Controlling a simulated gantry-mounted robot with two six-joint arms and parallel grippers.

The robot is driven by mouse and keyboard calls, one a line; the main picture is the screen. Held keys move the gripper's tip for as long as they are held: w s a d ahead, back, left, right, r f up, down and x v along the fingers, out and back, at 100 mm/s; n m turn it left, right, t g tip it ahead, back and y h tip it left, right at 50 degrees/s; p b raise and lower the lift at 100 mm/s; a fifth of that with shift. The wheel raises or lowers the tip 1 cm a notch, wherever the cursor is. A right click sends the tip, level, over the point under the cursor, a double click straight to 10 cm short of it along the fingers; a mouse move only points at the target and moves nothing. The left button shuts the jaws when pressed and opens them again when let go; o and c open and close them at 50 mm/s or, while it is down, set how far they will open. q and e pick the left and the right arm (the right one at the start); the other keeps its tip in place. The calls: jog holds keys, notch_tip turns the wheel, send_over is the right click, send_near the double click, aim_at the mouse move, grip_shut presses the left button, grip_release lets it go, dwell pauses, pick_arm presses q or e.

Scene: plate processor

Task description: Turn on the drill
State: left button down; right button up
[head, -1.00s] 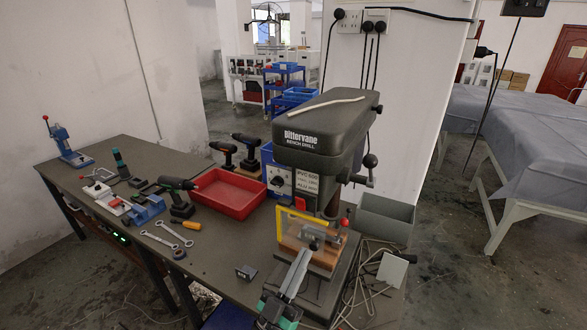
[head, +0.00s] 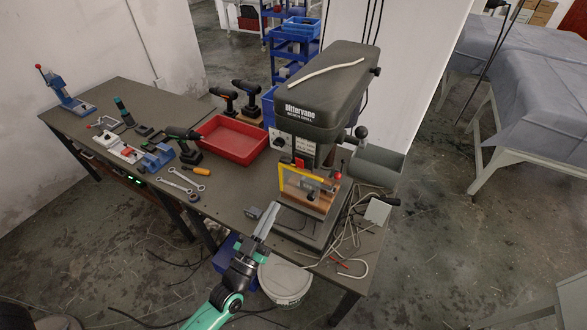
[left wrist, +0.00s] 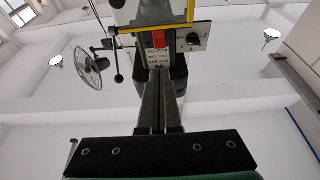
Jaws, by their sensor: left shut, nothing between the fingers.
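The dark grey bench drill (head: 322,95) stands at the right end of the workbench. A red switch (head: 300,162) shows on its front, above the yellow guard frame (head: 280,178). My left gripper (head: 272,208) is shut and empty, in front of the drill and pointing up toward it. In the left wrist view, the shut fingers (left wrist: 162,72) point up at the drill's front, with the red switch (left wrist: 159,39) beyond their tips. The fingertips appear apart from the switch. My right gripper is not in view.
A red tray (head: 232,139) and cordless drills stand to the left. Loose cables (head: 345,232) lie at right; a white bucket (head: 284,283) stands below.

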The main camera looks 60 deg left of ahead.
pick_arm(q)
jog(key=x, duration=1.3)
jog(key=shift+r, duration=0.1)
jog(key=r+p, duration=0.1)
jog(key=p, duration=0.2)
jog(key=shift+w+a+r+p, duration=0.15)
jog(key=shift+w+r+p, duration=0.1)
jog(key=shift+p, duration=0.1)
jog(key=shift+f+g+b, duration=0.3)
jog(key=shift+f+b, duration=0.1)
jog(key=shift+f, duration=0.2)
jog(key=p, duration=0.3)
send_near(299, 160)
jog(key=s+d+r, duration=0.2)
jog(key=s+d, duration=0.1)
jog(key=s, duration=0.3)
jog(key=shift+d, duration=0.15)
